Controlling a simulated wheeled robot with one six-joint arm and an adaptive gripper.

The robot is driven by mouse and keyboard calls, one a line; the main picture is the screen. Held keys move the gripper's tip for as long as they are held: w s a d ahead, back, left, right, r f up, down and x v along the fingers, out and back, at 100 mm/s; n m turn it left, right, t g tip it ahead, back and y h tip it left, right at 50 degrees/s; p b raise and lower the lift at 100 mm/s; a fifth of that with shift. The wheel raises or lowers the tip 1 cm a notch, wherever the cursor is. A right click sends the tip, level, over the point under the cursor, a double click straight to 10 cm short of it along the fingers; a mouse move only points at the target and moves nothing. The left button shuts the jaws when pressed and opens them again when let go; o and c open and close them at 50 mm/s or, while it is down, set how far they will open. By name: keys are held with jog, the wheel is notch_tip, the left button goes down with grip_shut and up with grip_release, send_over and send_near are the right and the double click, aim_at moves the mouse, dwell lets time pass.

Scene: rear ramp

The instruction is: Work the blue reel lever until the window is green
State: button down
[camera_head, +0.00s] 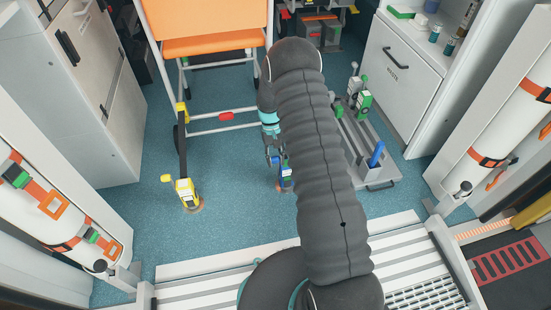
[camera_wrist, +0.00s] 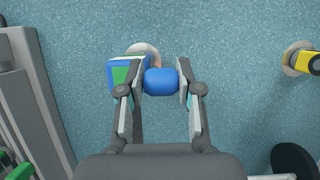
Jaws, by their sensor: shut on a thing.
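The blue reel (camera_head: 286,178) stands on the blue floor in the head view, partly hidden by my arm. In the wrist view the blue reel (camera_wrist: 113,87) sits just left of my fingers, with a green patch showing on its upper face. The blue lever's rounded blue grip (camera_wrist: 162,83) is between my fingertips. My gripper (camera_wrist: 161,80) is shut on this grip, one finger on each side. In the head view my gripper (camera_head: 273,158) is partly covered by my arm. The lever's shaft below the grip is hidden.
A yellow reel (camera_head: 187,190) with a lever stands to the left. An orange-seated chair (camera_head: 205,46) stands behind. Open floor (camera_head: 235,215) lies between the yellow and blue reels.

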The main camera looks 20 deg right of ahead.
jog(key=shift+w, duration=0.45)
jog(key=c, duration=0.8)
grip_release()
jog(key=shift+o, duration=0.2)
jog(key=shift+s, duration=0.1)
jog(key=shift+r, duration=0.1)
jog(key=v, duration=1.2)
